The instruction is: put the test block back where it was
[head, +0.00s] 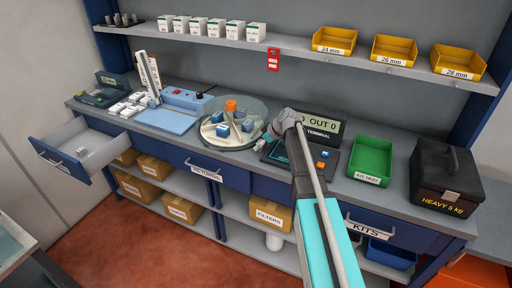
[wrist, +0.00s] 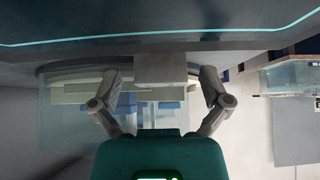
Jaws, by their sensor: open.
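My gripper (head: 268,134) is beside the right edge of the round dispenser (head: 232,143), left of the terminal. In the wrist view, my gripper (wrist: 162,82) has its two fingers spread apart. A plain grey block-like shape (wrist: 160,68) shows between and just beyond the fingertips, with gaps on both sides. I cannot tell whether it is the test block or part of the dispenser. The dispenser holds blue blocks and has an orange knob (head: 231,105).
A green kit tray (head: 370,158) and a black "HEAVY 5 kg" case (head: 447,178) stand to the right. A blue fixture (head: 168,117) and white boxes (head: 130,105) are left. The shelf (head: 300,46) overhangs the bench. The drawer juts out.

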